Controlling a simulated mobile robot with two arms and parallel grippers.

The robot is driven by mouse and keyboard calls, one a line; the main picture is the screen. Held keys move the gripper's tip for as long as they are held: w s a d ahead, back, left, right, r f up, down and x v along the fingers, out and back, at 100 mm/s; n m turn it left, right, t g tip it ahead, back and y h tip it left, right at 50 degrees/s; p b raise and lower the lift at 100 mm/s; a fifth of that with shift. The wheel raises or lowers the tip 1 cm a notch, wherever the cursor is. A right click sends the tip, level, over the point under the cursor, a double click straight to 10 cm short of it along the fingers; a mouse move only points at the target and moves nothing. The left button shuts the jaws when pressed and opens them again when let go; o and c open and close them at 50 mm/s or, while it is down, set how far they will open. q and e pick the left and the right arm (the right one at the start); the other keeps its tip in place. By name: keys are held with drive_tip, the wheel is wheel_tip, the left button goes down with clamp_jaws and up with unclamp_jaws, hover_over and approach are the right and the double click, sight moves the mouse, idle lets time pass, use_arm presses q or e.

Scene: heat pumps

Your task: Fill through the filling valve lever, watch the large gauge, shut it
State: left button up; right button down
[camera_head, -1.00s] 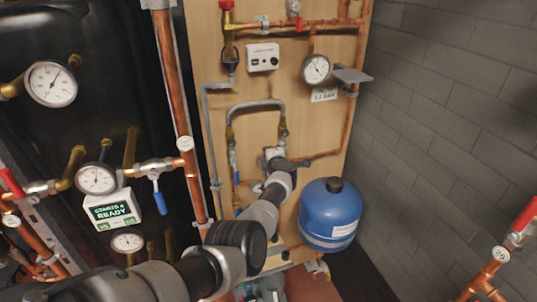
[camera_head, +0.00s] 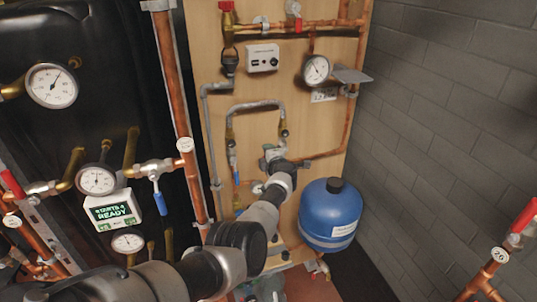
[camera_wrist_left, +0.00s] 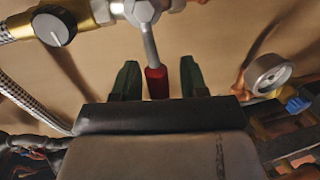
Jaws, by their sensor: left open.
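In the left wrist view a lever with a red grip (camera_wrist_left: 157,82) hangs from a metal valve body (camera_wrist_left: 140,10). My left gripper (camera_wrist_left: 159,80) is open, with one green-dark finger on each side of the red grip and a gap visible on both sides. In the head view my left arm reaches to the wooden board, and its own wrist hides the fingers and the lever. A round white gauge (camera_head: 316,69) is on the upper right of the board; its reading is too small to tell. My right gripper is not in view.
A blue vessel (camera_head: 330,214) stands close to the right of my left arm. Copper pipes and more gauges (camera_head: 52,85) fill the left side. In the wrist view a black knob (camera_wrist_left: 54,26) and a braided hose (camera_wrist_left: 30,105) lie left of the lever. A grey wall (camera_head: 440,110) is at right.

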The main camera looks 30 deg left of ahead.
use_arm(q)
drive_tip(key=p+v, duration=1)
drive_tip(key=shift+s+d, duration=0.2)
drive_tip(key=shift+s, duration=0.05)
drive_tip(key=shift+r, duration=0.1)
idle(1.4)
drive_tip(key=s+d+f+m+h+b, duration=0.3)
drive_tip(key=s+f+m, duration=0.35)
drive_tip(key=f, duration=0.55)
drive_tip(key=s+d+f+m+h+b, duration=0.35)
drive_tip(key=s+f+m, duration=0.35)
drive_tip(key=f, duration=0.5)
drive_tip(key=s+d+f+m+h+b, duration=0.2)
drive_tip(key=s+d+f+m+h, duration=0.3)
drive_tip(key=s+f, duration=0.6)
drive_tip(key=s+f+m+g+b, duration=0.2)
drive_tip(key=s+f, duration=0.4)
drive_tip(key=s, duration=0.5)
drive_tip(key=s+a+f+m+g+b, duration=0.1)
drive_tip(key=s+f+m+g, duration=0.3)
drive_tip(key=s+f, duration=0.3)
drive_tip(key=s+a+f+m+g+b, duration=0.1)
drive_tip(key=s+f+m, duration=0.4)
drive_tip(key=s, duration=1.2)
drive_tip(key=f+g+b, duration=0.1)
drive_tip(key=g, duration=0.1)
drive_tip(key=shift+f+g+b, duration=0.3)
drive_tip(key=shift+g+b, duration=0.05)
drive_tip(key=shift+g, duration=0.05)
